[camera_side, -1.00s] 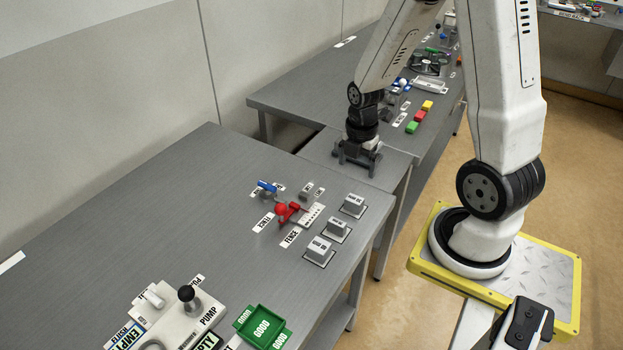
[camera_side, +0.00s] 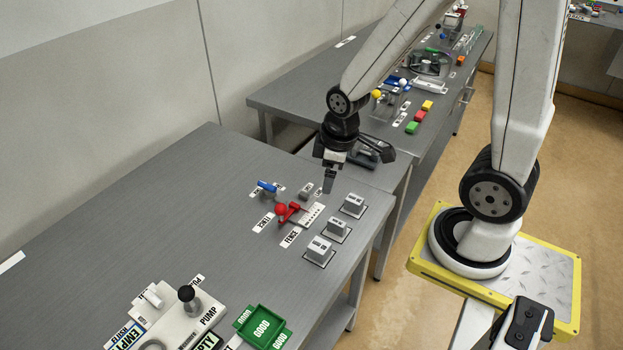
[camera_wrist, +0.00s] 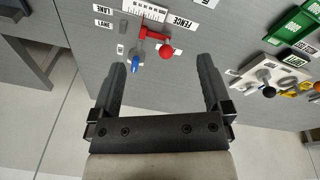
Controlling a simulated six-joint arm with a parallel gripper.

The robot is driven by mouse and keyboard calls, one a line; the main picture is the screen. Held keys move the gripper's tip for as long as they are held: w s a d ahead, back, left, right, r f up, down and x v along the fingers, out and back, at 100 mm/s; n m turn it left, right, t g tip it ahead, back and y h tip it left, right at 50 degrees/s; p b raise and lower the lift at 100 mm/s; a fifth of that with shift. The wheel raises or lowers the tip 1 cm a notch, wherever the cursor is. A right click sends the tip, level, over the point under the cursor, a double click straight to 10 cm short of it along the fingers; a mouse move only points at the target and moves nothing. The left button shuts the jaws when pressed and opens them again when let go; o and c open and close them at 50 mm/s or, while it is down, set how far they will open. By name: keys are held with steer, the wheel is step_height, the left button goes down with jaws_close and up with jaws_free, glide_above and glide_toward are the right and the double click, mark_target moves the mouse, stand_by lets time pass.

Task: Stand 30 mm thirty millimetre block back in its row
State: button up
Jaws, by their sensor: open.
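Three grey blocks stand in a row on dark-outlined pads near the table's right edge in the side view: a far block (camera_side: 353,204), a middle block (camera_side: 337,226) and a near block (camera_side: 319,248). Their markings are too small to read, so I cannot tell which is the thirty millimetre one. My gripper (camera_side: 329,184) hangs over the table's far right part, just beyond the row, pointing down. In the wrist view my gripper (camera_wrist: 161,72) has its two fingers wide apart with nothing between them. The blocks do not show clearly there.
A blue handle (camera_side: 267,186) is farther left. A pump unit (camera_side: 183,310) and green tray (camera_side: 263,325) stand at the front. The table's left half is clear.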

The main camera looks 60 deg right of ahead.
steer(key=a+m, duration=0.1)
steer(key=a+r+m, duration=0.1)
steer(key=m, duration=0.1)
steer(key=a+m, duration=0.1)
steer(key=m, duration=0.1)
steer(key=shift+s+a+r+t, duration=0.15)
steer(key=shift+s+a+t, duration=0.15)
steer(key=shift+a, duration=0.1)
stand_by(0.9)
